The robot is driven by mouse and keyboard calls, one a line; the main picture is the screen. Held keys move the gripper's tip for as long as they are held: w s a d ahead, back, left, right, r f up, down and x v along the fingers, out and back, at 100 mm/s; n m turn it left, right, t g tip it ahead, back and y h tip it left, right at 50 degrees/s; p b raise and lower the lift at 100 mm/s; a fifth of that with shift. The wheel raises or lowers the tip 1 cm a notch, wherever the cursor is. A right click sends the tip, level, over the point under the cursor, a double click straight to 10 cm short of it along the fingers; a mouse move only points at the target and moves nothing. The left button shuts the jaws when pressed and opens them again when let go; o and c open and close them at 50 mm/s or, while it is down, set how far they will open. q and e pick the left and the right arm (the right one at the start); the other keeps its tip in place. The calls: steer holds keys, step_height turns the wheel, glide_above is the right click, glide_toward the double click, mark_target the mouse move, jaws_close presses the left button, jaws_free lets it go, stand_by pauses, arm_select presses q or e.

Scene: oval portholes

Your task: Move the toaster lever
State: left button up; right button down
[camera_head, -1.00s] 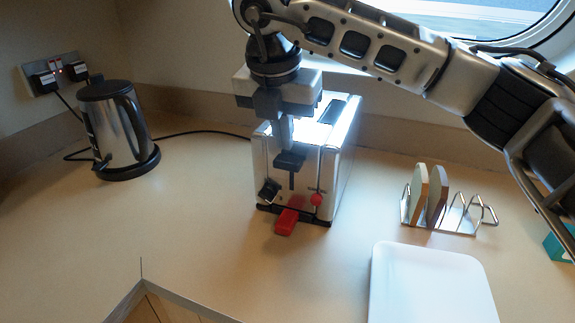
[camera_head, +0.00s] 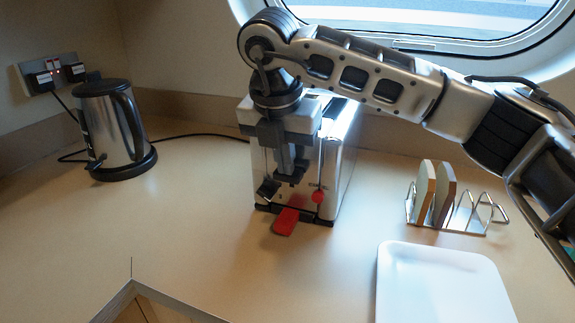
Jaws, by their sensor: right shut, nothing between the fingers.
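The shiny metal toaster (camera_head: 334,165) stands on the counter with its front towards me. My right gripper (camera_head: 287,166) points down in front of the toaster's front face, shut and empty. The toaster's dark lever (camera_head: 292,176) is at its fingertips, low on the front face. The fingers seem to be on top of the lever, but the gripper hides part of it, so contact is hard to tell. A red tab (camera_head: 286,221) sticks out at the base. My left gripper is out of view.
A kettle (camera_head: 122,135) stands at the left near a wall socket (camera_head: 58,74), with a cable along the wall. A toast rack (camera_head: 465,222) with two slices and a white tray (camera_head: 440,285) are at the right.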

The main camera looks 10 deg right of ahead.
step_height(320, 180, down, 3)
steer(key=shift+r+b, duration=0.1)
steer(key=shift+b, duration=0.75)
steer(key=shift+r, duration=0.15)
steer(key=shift+s+a+r, duration=0.3)
steer(key=shift+s+a, duration=0.15)
steer(key=shift+s, duration=0.2)
steer(key=shift+s+a+r, duration=0.3)
steer(key=shift+s+a, duration=0.1)
steer(key=shift+s, duration=0.2)
steer(key=v, duration=1.6)
steer(key=shift+p, duration=0.4)
